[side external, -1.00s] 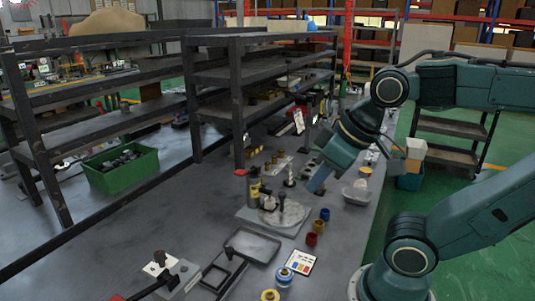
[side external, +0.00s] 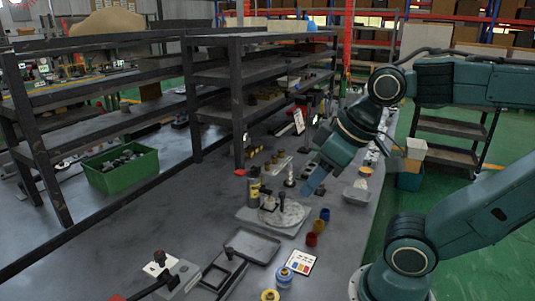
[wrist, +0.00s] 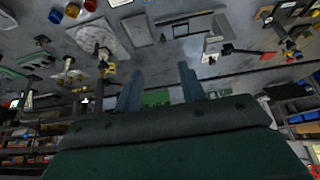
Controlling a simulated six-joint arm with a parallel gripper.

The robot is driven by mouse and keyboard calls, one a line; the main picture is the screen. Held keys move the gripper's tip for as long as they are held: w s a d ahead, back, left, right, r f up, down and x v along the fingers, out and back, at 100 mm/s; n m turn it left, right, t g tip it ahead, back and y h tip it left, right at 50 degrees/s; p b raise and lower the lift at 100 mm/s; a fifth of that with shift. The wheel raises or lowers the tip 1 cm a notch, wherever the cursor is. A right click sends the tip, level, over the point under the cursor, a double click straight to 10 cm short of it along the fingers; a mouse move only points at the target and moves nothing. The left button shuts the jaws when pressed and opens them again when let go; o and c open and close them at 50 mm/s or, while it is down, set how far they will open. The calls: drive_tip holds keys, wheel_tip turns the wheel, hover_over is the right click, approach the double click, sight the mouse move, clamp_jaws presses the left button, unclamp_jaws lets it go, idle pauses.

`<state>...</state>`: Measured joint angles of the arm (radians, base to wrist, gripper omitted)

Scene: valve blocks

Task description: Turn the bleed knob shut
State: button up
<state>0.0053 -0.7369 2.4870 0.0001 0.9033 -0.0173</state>
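A light block with a dark knob (side external: 159,257) on top sits at the bottom left in the side view; a lever with a red end lies beside it. A similar light block (wrist: 214,44) with a red-ended handle (wrist: 262,54) shows at the upper right in the wrist view. A round plate with upright fittings (side external: 284,214) stands mid-bench. I cannot tell for certain which part is the bleed knob. My gripper (side external: 313,182) is above the bench, right of the round plate's fittings. In the wrist view its two fingers (wrist: 160,70) are apart with nothing between them.
A dark shelf rack (side external: 238,95) and a green bin (side external: 121,168) stand behind.

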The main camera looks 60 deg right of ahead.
drive_tip(key=w+d+r+n+g, duration=0.25)
drive_tip(key=w+d, duration=0.35)
drive_tip(key=w, duration=0.3)
drive_tip(key=w+d+r+n+g, duration=0.1)
drive_tip(key=w+d+n, duration=0.35)
drive_tip(key=w, duration=0.45)
drive_tip(key=w+d+f+n, duration=0.2)
drive_tip(key=w+d+f, duration=0.1)
drive_tip(key=d, duration=0.3)
drive_tip(key=w+d+f+n+g, duration=0.1)
drive_tip(key=w+d+f+n, duration=0.1)
drive_tip(key=w+d+f, duration=0.2)
drive_tip(key=w+d+f+n+g, duration=0.1)
drive_tip(key=w+d+f, duration=0.3)
drive_tip(key=d, duration=0.6)
drive_tip(key=shift+d+f+n, duration=0.2)
drive_tip(key=shift+f+n, duration=0.45)
drive_tip(key=shift+n, duration=0.05)
drive_tip(key=shift+f, duration=0.1)
drive_tip(key=shift+f, duration=6.8)
drive_tip(key=shift+c, duration=0.4)
